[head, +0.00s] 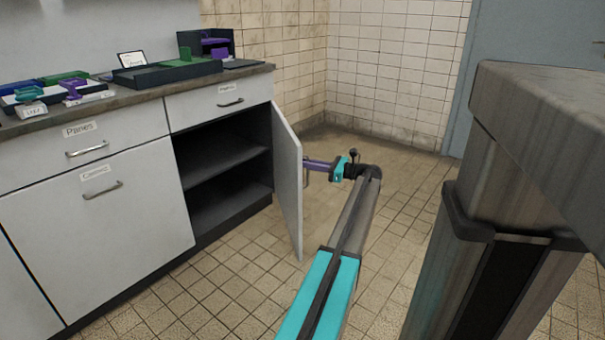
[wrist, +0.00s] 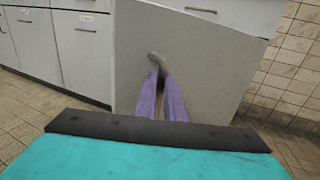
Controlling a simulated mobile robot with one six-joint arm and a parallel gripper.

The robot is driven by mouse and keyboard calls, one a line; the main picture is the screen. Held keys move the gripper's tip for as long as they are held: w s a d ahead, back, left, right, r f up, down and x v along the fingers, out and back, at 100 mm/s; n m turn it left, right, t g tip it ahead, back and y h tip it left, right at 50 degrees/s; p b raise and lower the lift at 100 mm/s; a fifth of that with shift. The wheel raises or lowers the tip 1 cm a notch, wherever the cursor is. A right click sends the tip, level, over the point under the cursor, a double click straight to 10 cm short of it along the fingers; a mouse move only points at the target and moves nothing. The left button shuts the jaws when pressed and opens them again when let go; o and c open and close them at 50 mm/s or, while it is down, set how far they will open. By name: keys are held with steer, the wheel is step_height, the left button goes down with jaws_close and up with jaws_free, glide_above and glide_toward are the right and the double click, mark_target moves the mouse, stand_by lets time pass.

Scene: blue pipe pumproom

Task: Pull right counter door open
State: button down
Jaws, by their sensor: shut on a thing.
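The right counter door (head: 287,170) is a pale grey panel. It stands swung well out from the counter, hinged at the opening's right side, and shows narrow in the head view. In the wrist view its broad face (wrist: 215,70) fills the middle, with a metal handle (wrist: 153,57). My gripper (head: 306,164) is on the door's right side, its purple fingers reaching to the door. In the wrist view my gripper (wrist: 160,72) is shut on the handle. Part of the handle is hidden between the fingers.
The open cabinet (head: 222,165) shows a dark, empty interior with a shelf. Above it is a closed drawer (head: 220,101). Trays and small items (head: 165,72) stand on the countertop. A tiled wall (head: 385,70) stands behind the door. Tiled floor (head: 240,285) in front is clear.

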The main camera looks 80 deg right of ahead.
steer(key=shift+s+d+f+b, duration=0.1)
steer(key=shift+d+f+b, duration=0.15)
steer(key=shift+d+b, duration=0.25)
steer(key=shift+s+a, duration=0.15)
steer(key=c, duration=1.8)
jaws_free()
steer(key=shift+f, duration=0.15)
steer(key=shift+c, duration=0.2)
steer(key=shift+s+a+r, duration=0.1)
steer(key=shift+s+r, duration=0.05)
steer(key=shift+r, duration=0.05)
